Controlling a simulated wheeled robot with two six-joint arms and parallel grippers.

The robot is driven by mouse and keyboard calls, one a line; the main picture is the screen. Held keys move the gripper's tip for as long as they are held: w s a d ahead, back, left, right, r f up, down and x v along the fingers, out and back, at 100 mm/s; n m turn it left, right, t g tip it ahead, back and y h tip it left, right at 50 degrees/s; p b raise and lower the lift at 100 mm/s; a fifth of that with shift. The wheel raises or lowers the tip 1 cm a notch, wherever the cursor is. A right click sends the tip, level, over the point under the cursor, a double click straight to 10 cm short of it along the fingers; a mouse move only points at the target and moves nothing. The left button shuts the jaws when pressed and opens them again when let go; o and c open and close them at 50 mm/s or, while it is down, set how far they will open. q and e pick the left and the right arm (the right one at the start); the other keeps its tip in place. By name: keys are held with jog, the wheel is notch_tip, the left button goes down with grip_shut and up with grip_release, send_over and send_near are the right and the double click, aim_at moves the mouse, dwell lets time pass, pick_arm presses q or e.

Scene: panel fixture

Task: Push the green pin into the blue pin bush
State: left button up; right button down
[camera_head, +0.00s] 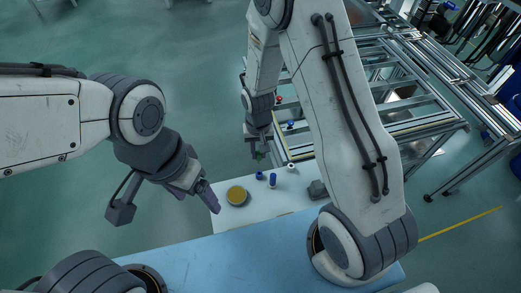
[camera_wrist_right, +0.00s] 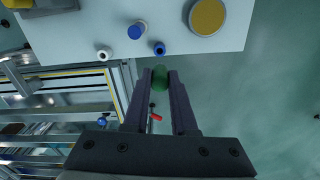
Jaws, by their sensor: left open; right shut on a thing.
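The green pin (camera_wrist_right: 160,77) is between the fingertips of my right gripper (camera_wrist_right: 161,80), which is shut on it; the pin also shows in the head view (camera_head: 260,156). The blue pin bush (camera_wrist_right: 159,48) is a small blue ring at the white table's edge, just beyond the pin in the right wrist view. It also shows in the head view (camera_head: 259,176), just below the pin. The pin appears apart from the bush, but their height gap is hard to tell. My left gripper (camera_head: 195,194) is open and empty, left of the table.
A blue-topped white cylinder (camera_wrist_right: 136,31), a white bush (camera_wrist_right: 104,53) and a yellow disc (camera_wrist_right: 207,17) stand on the white table (camera_head: 220,222). A grey block (camera_head: 317,189) sits at its right. A metal frame (camera_head: 340,130) with red and blue knobs stands behind.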

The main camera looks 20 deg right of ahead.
aim_at(259, 162)
jog(key=shift+f, duration=0.1)
notch_tip(259, 162, down, 5)
jog(key=b, duration=0.4)
jog(key=shift+f, duration=0.3)
dwell(1.5)
jog(key=shift+f+b, duration=1.15)
jog(key=shift+f, duration=0.8)
jog(key=c, duration=0.6)
grip_release()
jog(key=shift+c, duration=0.2)
jog(key=shift+r, duration=0.1)
